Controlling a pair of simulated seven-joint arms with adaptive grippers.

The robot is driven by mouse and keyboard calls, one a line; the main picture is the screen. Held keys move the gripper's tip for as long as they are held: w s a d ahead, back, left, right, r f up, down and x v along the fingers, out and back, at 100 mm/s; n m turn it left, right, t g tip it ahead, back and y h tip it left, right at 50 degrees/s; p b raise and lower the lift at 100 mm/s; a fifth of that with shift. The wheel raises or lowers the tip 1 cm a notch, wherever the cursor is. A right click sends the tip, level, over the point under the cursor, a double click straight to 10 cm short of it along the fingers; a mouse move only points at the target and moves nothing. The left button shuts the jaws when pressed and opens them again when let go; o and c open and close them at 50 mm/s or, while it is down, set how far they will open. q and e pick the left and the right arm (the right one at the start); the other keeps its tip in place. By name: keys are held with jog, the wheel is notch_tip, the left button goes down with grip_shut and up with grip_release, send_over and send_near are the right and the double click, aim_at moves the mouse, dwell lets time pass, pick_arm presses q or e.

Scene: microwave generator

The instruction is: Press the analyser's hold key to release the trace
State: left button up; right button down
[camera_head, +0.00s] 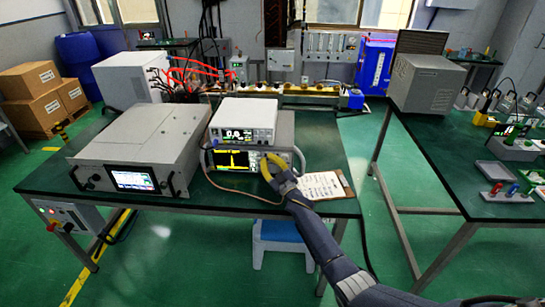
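The analyser (232,160) is a grey bench instrument on the green table, with a yellow trace on its dark screen. It sits under a white instrument (243,120). My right gripper (269,163) has yellow fingers and reaches in from the lower right. Its fingertips are at the right part of the analyser's front panel, beside the screen. They cover part of the keys, so the hold key cannot be made out. Whether the fingers touch the panel, and whether they are open or shut, is too small to tell. My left gripper is out of view.
A large grey unit (145,140) with a lit screen stands left of the analyser. A clipboard (324,184) lies to the right, near my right arm. A thin cable runs along the table (200,198) in front. A blue stool (283,238) is below.

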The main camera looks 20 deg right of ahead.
dwell(0.3)
jog(key=shift+s+a, duration=0.3)
jog(key=shift+s, duration=0.5)
jog(key=shift+s+a, duration=0.3)
jog(key=shift+s, duration=0.45)
jog(key=shift+s+a, duration=0.3)
jog(key=shift+s, duration=0.5)
jog(key=shift+a+r, duration=0.1)
